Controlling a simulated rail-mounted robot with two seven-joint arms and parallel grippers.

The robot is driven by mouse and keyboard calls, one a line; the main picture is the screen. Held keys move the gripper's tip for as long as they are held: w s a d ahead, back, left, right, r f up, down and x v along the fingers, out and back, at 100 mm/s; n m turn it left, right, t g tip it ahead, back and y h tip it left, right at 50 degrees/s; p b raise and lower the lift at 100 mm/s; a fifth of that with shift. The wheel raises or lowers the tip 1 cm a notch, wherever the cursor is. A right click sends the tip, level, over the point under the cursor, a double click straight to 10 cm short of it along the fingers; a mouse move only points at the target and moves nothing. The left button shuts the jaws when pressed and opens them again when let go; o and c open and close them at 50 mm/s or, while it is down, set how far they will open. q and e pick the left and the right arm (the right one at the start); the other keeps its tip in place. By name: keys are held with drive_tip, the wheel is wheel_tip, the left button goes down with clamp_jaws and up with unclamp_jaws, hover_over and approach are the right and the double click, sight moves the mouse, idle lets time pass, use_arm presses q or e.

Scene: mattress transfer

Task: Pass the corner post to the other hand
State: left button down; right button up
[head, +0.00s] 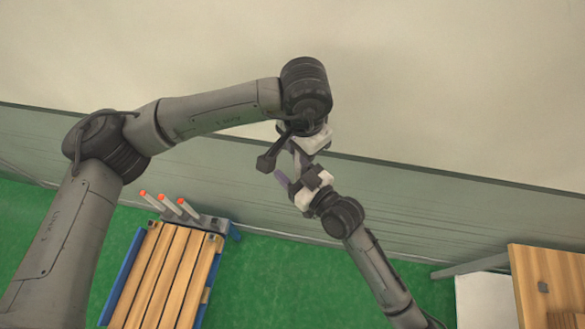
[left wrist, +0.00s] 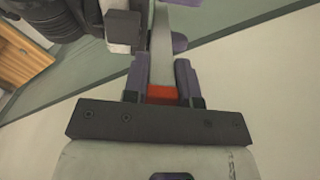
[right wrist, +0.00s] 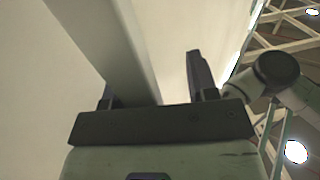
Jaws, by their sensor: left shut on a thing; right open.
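The corner post (left wrist: 160,35) is a long grey bar with a red end. In the left wrist view, my left gripper (left wrist: 161,75) is shut on it near the red end. In the head view, the two grippers face each other at the centre, and the post between them is mostly hidden. My right gripper (head: 292,178) is open, coming up from below. In the right wrist view, the post (right wrist: 120,40) runs down between the open fingers of my right gripper (right wrist: 152,78), closer to the left finger. Contact there is unclear.
Several similar red-tipped posts (head: 162,200) stand at the end of a wooden slatted rack (head: 165,275) with blue sides, lower left. A wooden table (head: 545,285) is at lower right. A long grey panel (head: 420,185) crosses behind the grippers.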

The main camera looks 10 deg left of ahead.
drive_tip(key=shift+s, duration=0.1)
clamp_jaws()
use_arm(q)
drive_tip(key=c, duration=0.8)
unclamp_jaws()
